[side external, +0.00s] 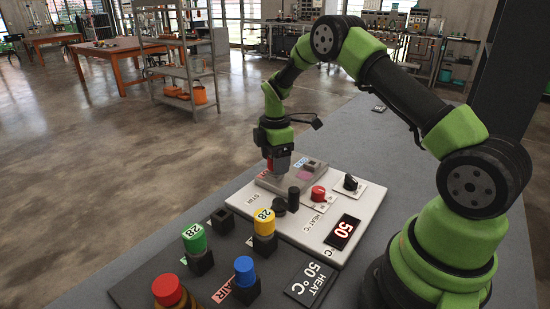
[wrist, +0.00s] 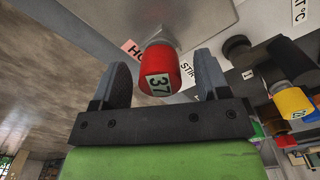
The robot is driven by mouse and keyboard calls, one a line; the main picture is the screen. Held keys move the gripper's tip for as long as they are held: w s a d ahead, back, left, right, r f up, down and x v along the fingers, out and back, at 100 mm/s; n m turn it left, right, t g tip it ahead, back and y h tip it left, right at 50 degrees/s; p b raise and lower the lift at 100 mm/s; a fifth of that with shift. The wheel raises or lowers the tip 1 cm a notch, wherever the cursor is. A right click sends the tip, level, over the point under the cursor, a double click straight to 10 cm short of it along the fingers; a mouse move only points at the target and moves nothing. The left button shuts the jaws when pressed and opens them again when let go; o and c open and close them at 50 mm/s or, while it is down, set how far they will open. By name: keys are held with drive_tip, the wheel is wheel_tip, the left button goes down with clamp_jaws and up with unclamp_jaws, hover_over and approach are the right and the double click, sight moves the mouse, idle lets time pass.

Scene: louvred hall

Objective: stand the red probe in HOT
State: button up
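The red probe (wrist: 158,72), with a cap marked 37, is between my two fingers in the wrist view. Gaps show on both sides of the cap, so my gripper (wrist: 161,80) is open around it. In the side view, my gripper (side external: 279,152) points down over the grey block (side external: 268,183) on the white panel, and red shows just below it. A label starting "HO" (wrist: 132,50) lies beside the probe, partly hidden by it. The probe's grey lower part meets the block, but its seating is hidden.
The white panel (side external: 340,190) carries a red knob (side external: 318,194), black knobs and a display reading 50 (side external: 343,232). A dark rack in front holds green (side external: 194,239), yellow (side external: 264,222), blue (side external: 244,271) and red-orange (side external: 168,290) capped pieces. An empty black holder (side external: 222,221) stands there.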

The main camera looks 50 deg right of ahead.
drive_tip(key=shift+r, duration=2.55)
wheel_tip(320, 180, up, 10)
